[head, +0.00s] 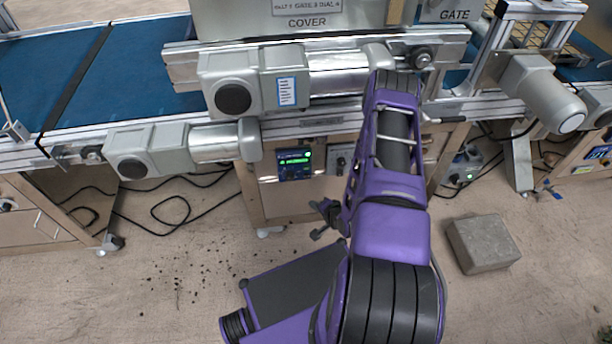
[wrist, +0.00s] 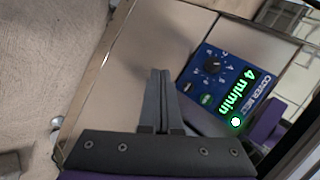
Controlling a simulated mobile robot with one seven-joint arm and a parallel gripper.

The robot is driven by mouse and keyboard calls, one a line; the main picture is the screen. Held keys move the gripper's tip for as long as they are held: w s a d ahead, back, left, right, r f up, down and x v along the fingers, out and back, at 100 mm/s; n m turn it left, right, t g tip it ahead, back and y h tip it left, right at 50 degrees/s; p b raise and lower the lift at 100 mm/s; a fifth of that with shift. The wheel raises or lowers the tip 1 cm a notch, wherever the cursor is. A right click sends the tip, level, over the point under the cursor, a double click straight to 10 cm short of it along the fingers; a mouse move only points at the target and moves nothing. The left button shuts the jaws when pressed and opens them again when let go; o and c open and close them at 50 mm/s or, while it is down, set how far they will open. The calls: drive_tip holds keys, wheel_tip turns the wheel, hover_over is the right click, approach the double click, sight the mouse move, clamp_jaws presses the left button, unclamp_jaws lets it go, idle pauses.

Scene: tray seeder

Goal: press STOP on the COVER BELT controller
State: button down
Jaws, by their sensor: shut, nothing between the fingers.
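The COVER BELT controller (wrist: 238,67) is a blue box on a wooden cabinet front, seen tilted in the wrist view. I cannot make out a STOP button; my gripper hides part of the box's lower edge. It also shows in the head view (head: 293,163), below the conveyor. My gripper (wrist: 160,72) is shut and empty, its fingertips left of the controller. In the head view my gripper (head: 322,207) is low, in front of the cabinet.
The conveyor with its blue belt (head: 140,65) and grey motors (head: 150,150) runs above the cabinet (head: 312,190). Black cables (head: 170,205) lie on the floor at left. A grey block (head: 482,243) lies on the floor at right. Another controller (head: 598,152) is at the far right.

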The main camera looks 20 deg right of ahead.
idle(0.4)
drive_tip(key=w+d, duration=0.2)
drive_tip(key=w, duration=0.6)
drive_tip(key=shift+w+d+b, duration=0.2)
drive_tip(key=shift+b, duration=0.25)
drive_tip(key=shift+w, duration=0.1)
idle(1.6)
drive_tip(key=shift+w+d, duration=0.1)
drive_tip(key=shift+w, duration=0.2)
drive_tip(key=shift+w+d, duration=0.1)
drive_tip(key=shift+w, duration=0.3)
idle(0.5)
drive_tip(key=shift+s, duration=0.1)
drive_tip(key=shift+s+a, duration=0.2)
drive_tip(key=shift+s, duration=0.5)
drive_tip(key=shift+s, duration=0.1)
drive_tip(key=shift+s+a+p, duration=0.2)
drive_tip(key=shift+s+p, duration=0.05)
drive_tip(key=shift+s, duration=0.5)
drive_tip(key=shift+s+a+p, duration=0.2)
drive_tip(key=shift+s+a, duration=0.05)
drive_tip(key=shift+s, duration=0.55)
drive_tip(key=shift+s+a+p, duration=0.2)
drive_tip(key=shift+s+p, duration=0.05)
drive_tip(key=shift+s, duration=0.5)
